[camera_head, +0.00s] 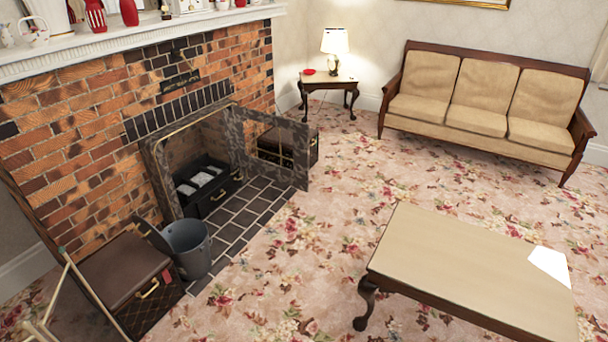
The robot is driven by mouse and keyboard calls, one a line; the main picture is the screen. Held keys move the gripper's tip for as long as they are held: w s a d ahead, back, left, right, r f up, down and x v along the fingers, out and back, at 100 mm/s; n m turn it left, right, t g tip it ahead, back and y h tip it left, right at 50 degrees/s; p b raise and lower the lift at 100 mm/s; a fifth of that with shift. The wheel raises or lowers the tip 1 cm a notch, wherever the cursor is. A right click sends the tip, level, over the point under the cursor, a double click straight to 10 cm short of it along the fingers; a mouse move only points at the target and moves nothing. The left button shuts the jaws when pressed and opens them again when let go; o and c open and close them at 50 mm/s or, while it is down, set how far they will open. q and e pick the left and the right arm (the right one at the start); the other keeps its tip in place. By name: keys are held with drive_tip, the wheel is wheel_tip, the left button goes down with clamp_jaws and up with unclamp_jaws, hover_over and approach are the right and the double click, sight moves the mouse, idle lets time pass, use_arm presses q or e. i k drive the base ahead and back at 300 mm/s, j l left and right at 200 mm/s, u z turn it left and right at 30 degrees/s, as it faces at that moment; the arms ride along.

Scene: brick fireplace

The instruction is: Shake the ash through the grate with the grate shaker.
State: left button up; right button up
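The black grate (213,188) sits low inside the brick fireplace opening. Several pale grey or white pieces (203,182) lie in it; I cannot tell whether they are ash or fuel. The patterned fireplace door (285,152) stands swung open to the right. I cannot make out a grate shaker in this view. Neither of my grippers is in view.
A grey metal bucket (186,247) stands on the left of the tiled hearth (237,212), beside a brown box (122,272). Another dark box (292,150) is behind the door. A low table (470,255) stands right. Flowered carpet (300,255) lies clear between hearth and table.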

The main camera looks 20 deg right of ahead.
sight(237, 177)
drive_tip(key=z, duration=0.3)
drive_tip(key=u, duration=0.3)
drive_tip(key=i+l+u, duration=0.75)
drive_tip(key=i, duration=0.15)
